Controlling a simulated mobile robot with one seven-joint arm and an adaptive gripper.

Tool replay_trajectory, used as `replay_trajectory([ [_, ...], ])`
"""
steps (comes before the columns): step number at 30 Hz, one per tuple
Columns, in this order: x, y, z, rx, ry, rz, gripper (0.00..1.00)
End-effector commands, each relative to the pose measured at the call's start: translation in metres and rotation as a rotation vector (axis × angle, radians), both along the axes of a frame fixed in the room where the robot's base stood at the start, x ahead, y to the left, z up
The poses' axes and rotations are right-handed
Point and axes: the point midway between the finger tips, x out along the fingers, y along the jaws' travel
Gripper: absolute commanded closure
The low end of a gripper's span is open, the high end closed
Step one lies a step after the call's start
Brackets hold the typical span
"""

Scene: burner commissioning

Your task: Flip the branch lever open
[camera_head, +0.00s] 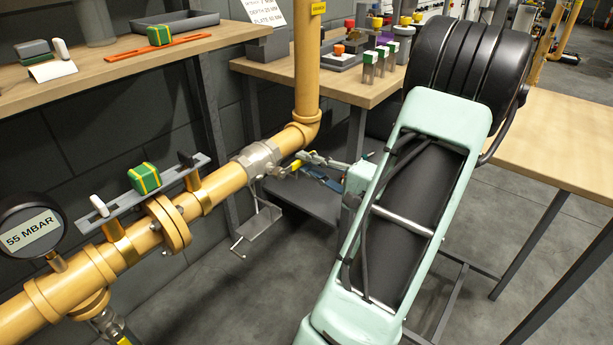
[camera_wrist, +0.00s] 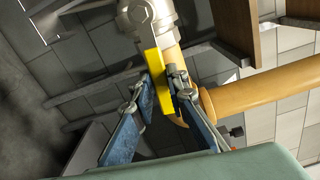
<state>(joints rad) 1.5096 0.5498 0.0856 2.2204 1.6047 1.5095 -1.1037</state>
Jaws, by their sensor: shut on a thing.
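A yellow lever (camera_head: 295,166) sits at the silver valve (camera_head: 260,158) in the tan gas pipe. It also shows in the wrist view (camera_wrist: 159,76), running down from the round valve body (camera_wrist: 147,14). My gripper (camera_head: 304,160) reaches in from the right and is shut on the yellow lever. In the wrist view the two blue fingers of my gripper (camera_wrist: 165,92) lie on either side of the lever. My fingers hide part of the lever's end.
A pressure gauge reading 55 MBAR (camera_head: 33,231) and a grey rail with a green block (camera_head: 144,178) sit on the pipe to the left. A grey bracket (camera_head: 259,222) hangs below the valve. Wooden benches (camera_head: 120,68) stand behind and at right (camera_head: 560,135).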

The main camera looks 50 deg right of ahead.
Motion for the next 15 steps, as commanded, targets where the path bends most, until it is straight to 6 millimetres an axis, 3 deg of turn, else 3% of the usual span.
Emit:
replay_trajectory([
  [15, -0.002, -0.005, 0.008, -0.116, -0.005, -0.014, 1.0],
])
